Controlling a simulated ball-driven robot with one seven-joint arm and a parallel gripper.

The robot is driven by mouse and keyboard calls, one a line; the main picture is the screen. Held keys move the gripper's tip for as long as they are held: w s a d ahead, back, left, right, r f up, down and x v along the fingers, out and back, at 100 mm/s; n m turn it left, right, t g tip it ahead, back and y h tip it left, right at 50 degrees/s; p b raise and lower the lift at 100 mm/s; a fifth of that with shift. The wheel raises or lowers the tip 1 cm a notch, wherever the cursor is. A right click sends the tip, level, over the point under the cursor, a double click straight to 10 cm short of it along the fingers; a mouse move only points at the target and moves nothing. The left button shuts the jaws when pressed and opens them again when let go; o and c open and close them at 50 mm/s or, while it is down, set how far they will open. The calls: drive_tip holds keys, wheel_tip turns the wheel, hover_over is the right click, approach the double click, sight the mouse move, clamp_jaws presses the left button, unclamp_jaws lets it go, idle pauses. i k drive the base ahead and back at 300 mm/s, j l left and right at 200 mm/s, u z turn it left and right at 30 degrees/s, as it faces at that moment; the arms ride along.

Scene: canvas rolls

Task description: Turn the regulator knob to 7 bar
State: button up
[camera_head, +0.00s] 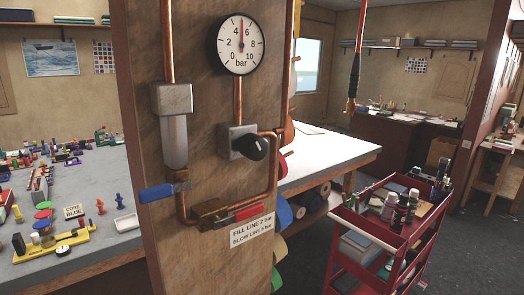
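The regulator knob (250,148) is round and black, on the right side of a grey metal regulator block (232,135) on a wooden post. Above it a copper pipe leads up to a round white pressure gauge (241,45), marked 0 to 10 bar. Its red needle points almost straight up, between 4 and 6, at about 5 bar. A label (252,232) below reads "FILL LINE 2 bar" and "BLOW LINE 5 bar". My gripper is not in view, and nothing is seen touching the knob.
A blue lever (163,190) and a red lever (248,213) sit below the regulator. Copper pipes run around it. A red and black tool (353,75) hangs to the right. A red cart (345,212) stands at lower right. Cluttered benchtop lies left.

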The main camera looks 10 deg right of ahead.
sight(254, 146)
drive_tip(key=i+l+z, duration=0.65)
drive_tip(key=i+l, duration=0.1)
drive_tip(key=i, duration=0.05)
